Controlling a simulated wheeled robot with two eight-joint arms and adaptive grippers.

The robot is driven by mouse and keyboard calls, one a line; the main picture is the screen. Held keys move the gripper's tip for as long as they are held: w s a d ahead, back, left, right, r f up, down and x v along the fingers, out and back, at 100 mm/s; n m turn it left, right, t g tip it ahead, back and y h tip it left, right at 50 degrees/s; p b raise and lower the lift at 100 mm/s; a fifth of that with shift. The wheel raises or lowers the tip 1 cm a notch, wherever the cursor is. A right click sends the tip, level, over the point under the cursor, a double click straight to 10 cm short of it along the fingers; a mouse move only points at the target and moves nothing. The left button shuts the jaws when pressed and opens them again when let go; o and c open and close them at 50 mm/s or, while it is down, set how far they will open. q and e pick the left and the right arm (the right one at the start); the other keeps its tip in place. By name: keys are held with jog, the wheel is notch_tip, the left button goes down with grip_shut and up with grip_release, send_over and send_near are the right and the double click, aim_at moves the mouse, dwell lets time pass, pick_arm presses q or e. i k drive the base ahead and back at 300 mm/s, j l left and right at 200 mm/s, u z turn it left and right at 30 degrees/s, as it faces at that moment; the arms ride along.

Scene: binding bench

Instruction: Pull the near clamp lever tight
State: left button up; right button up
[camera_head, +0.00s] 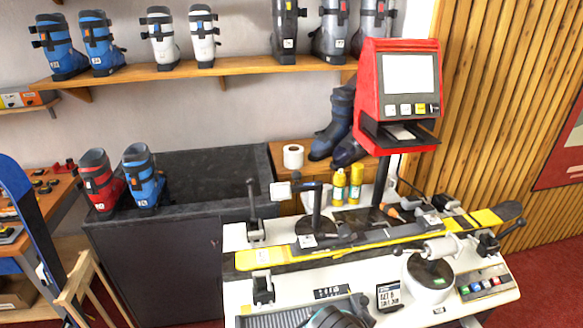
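A yellow and black ski (370,240) lies across the white binding bench (240,235). At the bench's left end a dark clamp lever (252,208) stands upright behind the ski. A smaller black clamp (263,289) sits in front of the ski on that side. At the right end another black clamp lever (507,232) slants up to the right. I cannot tell for certain which of these is the near clamp. Neither of my grippers can be made out. A dark rounded thing (338,317) is cut off at the bottom edge; I cannot tell what it is.
A red terminal (398,85) rises behind the bench. A white cylindrical device (428,273) and a button panel (486,285) are at the bench's front right. Yellow bottles (355,182) stand behind the ski. Red and blue boots (145,180) stand on a dark counter (205,170) at left.

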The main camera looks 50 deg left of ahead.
aim_at(250, 181)
jog(key=u, duration=1.95)
jog(key=k+j, duration=0.1)
jog(key=j, duration=1.1)
jog(key=i+j+u, duration=0.1)
jog(key=i+j, duration=0.2)
jog(key=j, duration=0.15)
jog(key=i+j+u, duration=0.1)
jog(key=i+j, duration=0.25)
jog(key=i, duration=0.7)
